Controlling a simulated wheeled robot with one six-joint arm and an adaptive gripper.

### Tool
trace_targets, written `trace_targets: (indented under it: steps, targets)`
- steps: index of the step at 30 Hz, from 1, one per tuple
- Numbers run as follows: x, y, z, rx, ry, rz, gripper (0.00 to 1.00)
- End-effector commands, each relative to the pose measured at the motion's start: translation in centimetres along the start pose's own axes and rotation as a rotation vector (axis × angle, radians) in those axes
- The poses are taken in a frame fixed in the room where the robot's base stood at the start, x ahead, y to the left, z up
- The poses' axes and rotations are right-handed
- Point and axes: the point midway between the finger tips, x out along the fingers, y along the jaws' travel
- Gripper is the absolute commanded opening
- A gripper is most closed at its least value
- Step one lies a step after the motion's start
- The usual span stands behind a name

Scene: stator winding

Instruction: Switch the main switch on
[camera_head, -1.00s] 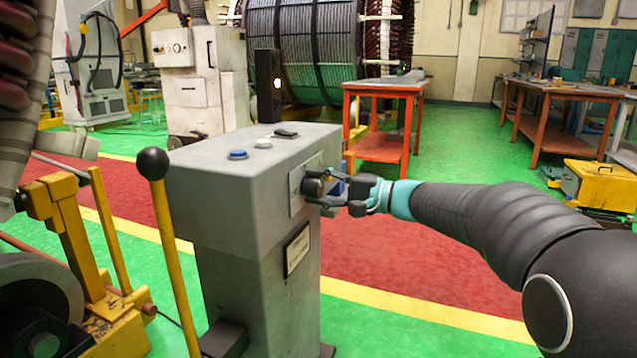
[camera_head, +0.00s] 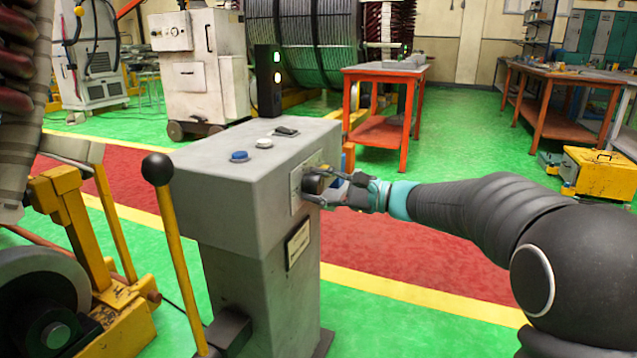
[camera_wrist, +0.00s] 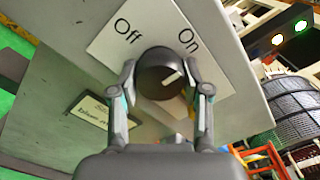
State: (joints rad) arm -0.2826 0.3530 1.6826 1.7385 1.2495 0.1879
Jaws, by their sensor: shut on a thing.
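The main switch is a dark round knob (camera_wrist: 160,75) on a white plate (camera_wrist: 105,48) marked Off and On, on the side of a grey control pedestal (camera_head: 240,200). Its white pointer line tilts up and right, toward the word On. My gripper (camera_wrist: 160,92) is shut on the knob, with one finger on each side of it. In the head view my gripper (camera_head: 318,184) reaches the pedestal from the right and partly hides the knob.
A blue button (camera_head: 239,156) and a white button (camera_head: 264,143) sit on the pedestal top. A yellow lever with a black ball (camera_head: 157,169) stands at its left. An orange table (camera_head: 385,72) is behind. The floor right of the pedestal is open.

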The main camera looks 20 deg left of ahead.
Motion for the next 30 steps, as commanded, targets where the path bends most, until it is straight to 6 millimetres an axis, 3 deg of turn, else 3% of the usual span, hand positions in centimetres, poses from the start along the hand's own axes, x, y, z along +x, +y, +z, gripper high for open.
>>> trace_targets:
  steps: [13,14,16,26,30]
  targets:
    - [-0.01,0.03,-0.06,0.011,0.001,0.0,0.13]
    - [-0.01,0.03,-0.06,0.011,0.001,0.0,0.52]
    - [-0.01,0.03,-0.06,0.011,0.001,0.0,0.7]
    - [-0.07,0.01,-0.03,0.009,0.0,0.0,0.73]
    - [-0.97,-0.02,-0.05,0.009,0.001,-0.001,0.73]
